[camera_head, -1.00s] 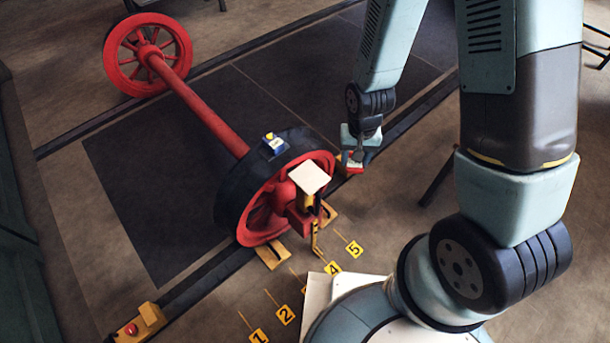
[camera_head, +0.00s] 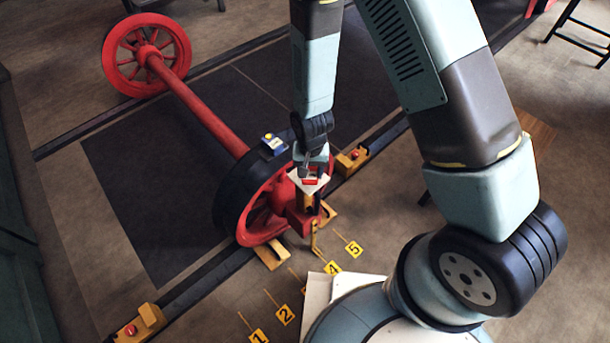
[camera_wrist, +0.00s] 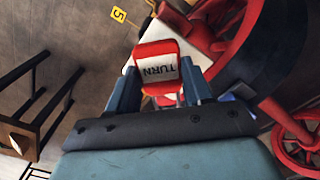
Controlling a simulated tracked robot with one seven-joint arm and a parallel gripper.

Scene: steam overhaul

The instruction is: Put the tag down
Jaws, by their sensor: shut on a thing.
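The tag (camera_wrist: 158,67) is a red and white block with the word TURN on its white face. In the wrist view it sits between the two fingers of my gripper (camera_wrist: 160,90), which is shut on it. In the head view my gripper (camera_head: 311,170) and the red of the tag (camera_head: 310,180) are over a white plate (camera_head: 296,182) on a stand at the near red wheel (camera_head: 262,215). The gripper and tag hide much of the plate. I cannot tell whether the tag touches it.
A blue and yellow item (camera_head: 274,143) sits on the wheel's black rim, close left of my gripper. Yellow blocks with red buttons (camera_head: 352,159) stand by the rail. Numbered yellow floor markers (camera_head: 332,267) lie in front. A dark stool (camera_wrist: 30,110) shows in the wrist view.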

